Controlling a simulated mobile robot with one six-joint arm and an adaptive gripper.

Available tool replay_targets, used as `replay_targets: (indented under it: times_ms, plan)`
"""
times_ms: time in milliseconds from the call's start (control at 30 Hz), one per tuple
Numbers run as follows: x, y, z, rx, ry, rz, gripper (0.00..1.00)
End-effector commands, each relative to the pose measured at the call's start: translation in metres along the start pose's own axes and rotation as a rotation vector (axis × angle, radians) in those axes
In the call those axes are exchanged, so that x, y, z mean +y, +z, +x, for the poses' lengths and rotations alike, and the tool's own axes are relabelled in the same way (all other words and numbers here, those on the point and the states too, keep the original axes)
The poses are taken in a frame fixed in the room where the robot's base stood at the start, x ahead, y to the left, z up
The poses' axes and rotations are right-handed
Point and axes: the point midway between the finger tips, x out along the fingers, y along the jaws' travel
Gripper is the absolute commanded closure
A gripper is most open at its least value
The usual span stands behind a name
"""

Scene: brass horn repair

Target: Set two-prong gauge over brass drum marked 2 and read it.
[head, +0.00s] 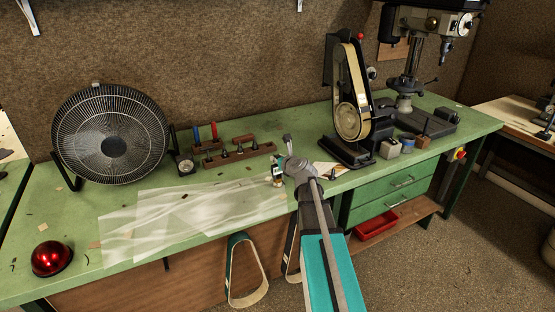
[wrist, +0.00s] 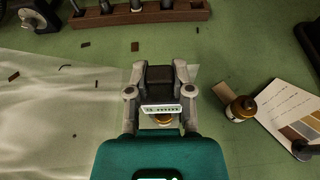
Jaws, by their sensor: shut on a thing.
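My gripper (wrist: 160,76) is shut on a dark block with a pale, finely marked strip (wrist: 162,109), which I take for the two-prong gauge. Its prongs are hidden and its marks are too small to read. A brass drum (wrist: 163,120) shows just under the strip, partly hidden by it. I cannot tell whether they touch. Another brass drum (wrist: 240,108) stands to the right, beside a card. No number can be read on either drum. In the head view my gripper (head: 287,163) is low over the bench, with brass (head: 279,184) below it.
Clear sheeting (head: 180,220) covers the front left of the green bench. A wooden rack (wrist: 140,15) and a dial instrument (wrist: 40,15) stand behind. A printed card (wrist: 288,112) lies at right. A belt sander (head: 350,110), fan (head: 112,140) and red dome (head: 51,258) stand farther off.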

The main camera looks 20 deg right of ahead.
Motion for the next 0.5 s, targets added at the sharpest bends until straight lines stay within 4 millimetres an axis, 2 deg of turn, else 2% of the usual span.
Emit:
replay_targets:
  times_ms: [500]
  plan:
    - [0.0,0.0084,-0.0026,0.0,0.0,0.0,1.0]
